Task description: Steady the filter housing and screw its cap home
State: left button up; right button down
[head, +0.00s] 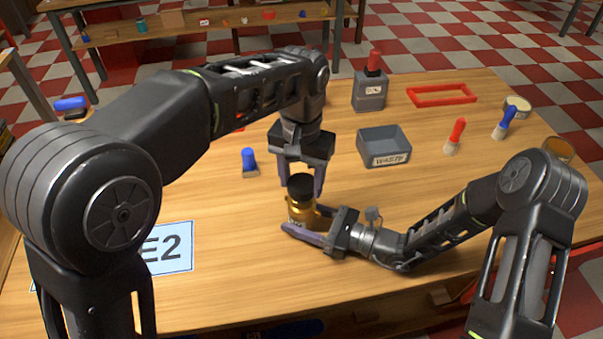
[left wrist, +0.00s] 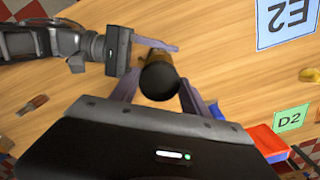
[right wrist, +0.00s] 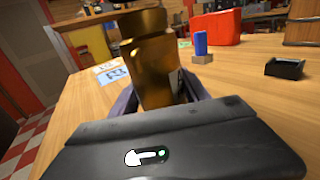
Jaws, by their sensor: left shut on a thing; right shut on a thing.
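The filter housing (head: 301,213) is a gold-brown cylinder standing upright near the middle of the wooden table. Its black cap (head: 299,187) sits on top; I cannot tell how far it is screwed on. My left gripper (head: 301,186) points down from above, shut on the cap, and the cap (left wrist: 159,81) shows between its fingers in the left wrist view. My right gripper (head: 308,226) comes in low from the right, shut on the housing. The housing (right wrist: 150,62) fills the middle of the right wrist view, where the cap is not clearly seen.
A grey tray (head: 384,146) marked WASTE stands behind the housing to the right. A blue-topped piece (head: 249,161) is at the left. A grey block (head: 370,92) with a red top and a red frame (head: 441,95) lie farther back. The front table is mostly clear.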

aim_at(302, 214)
pick_arm(q)
jog(key=shift+f, duration=0.15)
dwell(0.7)
jog(key=shift+f, duration=0.8)
jog(key=shift+f, duration=0.55)
dwell(0.5)
